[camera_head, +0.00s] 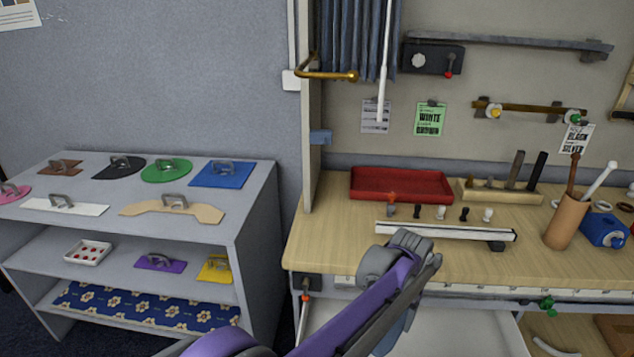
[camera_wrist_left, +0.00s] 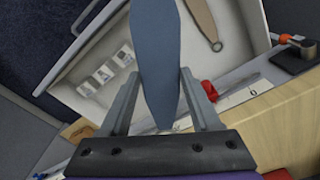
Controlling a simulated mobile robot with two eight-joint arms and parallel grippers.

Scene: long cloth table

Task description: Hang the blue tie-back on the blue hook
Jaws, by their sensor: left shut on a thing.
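The blue tie-back (camera_wrist_left: 155,45) is a flat, long strip with a tapered lower end in the left wrist view. My left gripper (camera_wrist_left: 158,88) is shut on it, with one finger on each side. The strip's upper end is cut off by the frame edge. In the head view a blue-grey piece of it (camera_head: 399,331) shows below my purple left arm; the fingertips are hidden there. A small blue hook (camera_head: 320,137) is fixed on the upright panel edge at the left of the bench, apart from the tie-back. My right gripper is out of view.
A white open drawer (camera_head: 462,330) lies under the bench front; a tan strip with a ring (camera_wrist_left: 203,20) is in it. A brass curtain holder (camera_head: 328,75) juts out above the blue hook. A red tray (camera_head: 400,184) sits on the bench. A grey shelf (camera_head: 240,215) stands left.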

